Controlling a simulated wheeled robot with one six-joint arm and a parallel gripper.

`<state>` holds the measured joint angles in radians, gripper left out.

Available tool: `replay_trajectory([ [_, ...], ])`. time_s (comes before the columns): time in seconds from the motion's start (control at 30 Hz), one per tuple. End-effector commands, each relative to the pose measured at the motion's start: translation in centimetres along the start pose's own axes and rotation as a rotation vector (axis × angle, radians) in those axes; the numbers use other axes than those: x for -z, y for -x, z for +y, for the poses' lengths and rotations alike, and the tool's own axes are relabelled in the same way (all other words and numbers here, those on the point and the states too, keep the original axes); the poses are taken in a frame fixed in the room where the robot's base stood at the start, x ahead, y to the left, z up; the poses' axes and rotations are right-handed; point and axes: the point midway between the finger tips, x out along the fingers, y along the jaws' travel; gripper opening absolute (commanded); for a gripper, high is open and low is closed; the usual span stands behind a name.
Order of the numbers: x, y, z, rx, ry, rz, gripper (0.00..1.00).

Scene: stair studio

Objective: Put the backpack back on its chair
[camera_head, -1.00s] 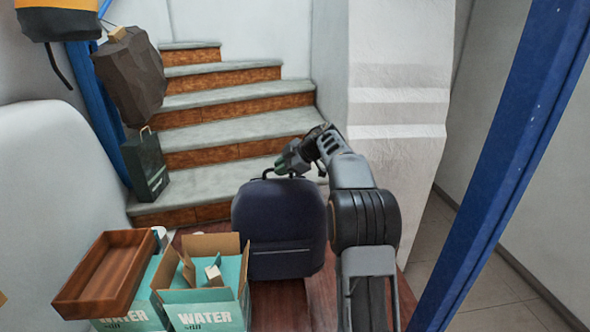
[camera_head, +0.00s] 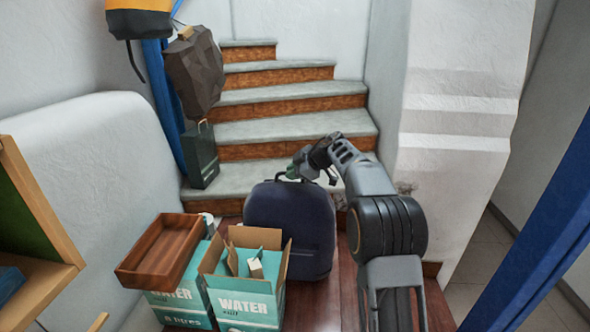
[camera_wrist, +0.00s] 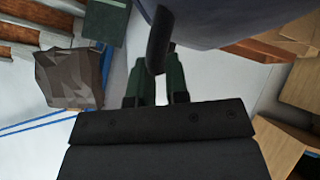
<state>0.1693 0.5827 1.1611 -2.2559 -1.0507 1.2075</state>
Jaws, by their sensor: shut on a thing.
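The dark navy backpack (camera_head: 290,225) is upright in front of the stairs, behind the water boxes. My gripper (camera_head: 292,175) is at its top, shut on the handle loop. In the wrist view the dark handle (camera_wrist: 158,42) runs between the two green fingertips of my gripper (camera_wrist: 158,75), and the blue-grey body of the backpack (camera_wrist: 225,18) fills the top. The boxes hide its lower left, so I cannot tell whether its base touches the floor. No chair can be made out with certainty.
Teal water boxes (camera_head: 245,303) and a brown wooden tray (camera_head: 150,258) stand at the front left. A wooden shelf edge (camera_head: 45,225) is at far left. Stairs (camera_head: 290,131) rise behind, with a dark green bag (camera_head: 201,160) on them. A blue post (camera_head: 545,235) stands at right.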

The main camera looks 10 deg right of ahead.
Motion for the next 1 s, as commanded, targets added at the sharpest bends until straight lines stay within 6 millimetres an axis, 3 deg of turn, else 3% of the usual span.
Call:
replay_trajectory([
  [0.2,-1.3,-1.2,-0.8,-0.003,0.000,0.002,0.00],
  [0.53,-1.3,-1.3,-0.9,-0.005,0.001,0.003,0.00],
  [0.57,-1.6,-1.5,-1.1,0.001,-0.001,0.000,0.16],
  [0.8,-1.6,-1.5,-1.1,0.001,-0.001,0.000,0.39],
  [1.0,-1.6,-1.5,-1.1,0.000,-0.001,0.000,0.40],
])
